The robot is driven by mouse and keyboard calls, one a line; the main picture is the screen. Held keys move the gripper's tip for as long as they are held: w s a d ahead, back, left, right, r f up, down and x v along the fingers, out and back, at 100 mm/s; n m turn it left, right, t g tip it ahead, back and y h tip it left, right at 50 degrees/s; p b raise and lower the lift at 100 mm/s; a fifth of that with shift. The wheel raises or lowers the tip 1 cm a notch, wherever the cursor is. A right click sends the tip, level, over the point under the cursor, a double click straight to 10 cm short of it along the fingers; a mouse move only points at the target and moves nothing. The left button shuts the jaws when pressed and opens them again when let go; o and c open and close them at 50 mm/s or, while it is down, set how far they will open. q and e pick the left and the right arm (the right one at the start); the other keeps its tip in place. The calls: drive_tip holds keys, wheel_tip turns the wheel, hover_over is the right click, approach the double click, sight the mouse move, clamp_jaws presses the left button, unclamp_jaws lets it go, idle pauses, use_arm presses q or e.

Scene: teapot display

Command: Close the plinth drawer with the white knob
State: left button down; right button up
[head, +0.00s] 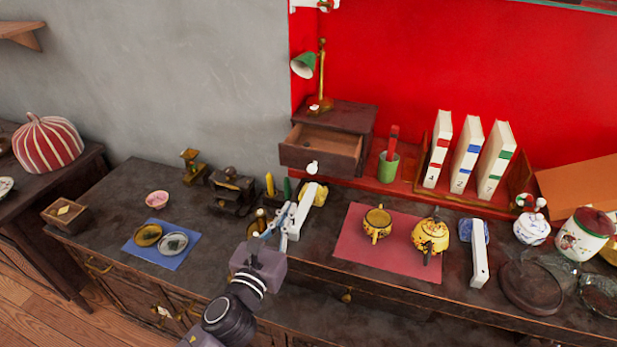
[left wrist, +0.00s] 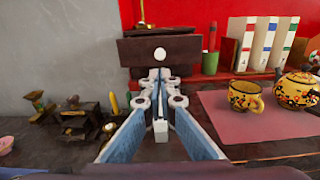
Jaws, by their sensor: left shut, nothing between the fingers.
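The plinth drawer (head: 292,155) is dark wood and stands pulled out from the small plinth (head: 345,115) at the back of the counter. Its inside shows, and I see nothing in it. The white knob (head: 312,168) is on its front; in the left wrist view the knob (left wrist: 159,54) faces me, in the middle of the drawer front (left wrist: 135,48). My left gripper (head: 286,212) is shut and empty, in front of the drawer and lower in the picture. In the left wrist view its fingertips (left wrist: 160,76) show just below the knob. Contact with the drawer is not visible.
A green lamp (head: 303,66) stands on the plinth. A green cup (head: 388,167) is right of the drawer. White bar-like pieces (head: 479,255) stand near the counter's front, one beside my gripper. Yellow teaware (head: 430,237) sits on a red mat (head: 350,245).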

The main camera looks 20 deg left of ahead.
use_arm(q)
drive_tip(key=w+p, duration=0.2)
drive_tip(key=w, duration=1)
drive_tip(key=shift+d, duration=0.2)
drive_tip(key=shift+w, duration=0.6)
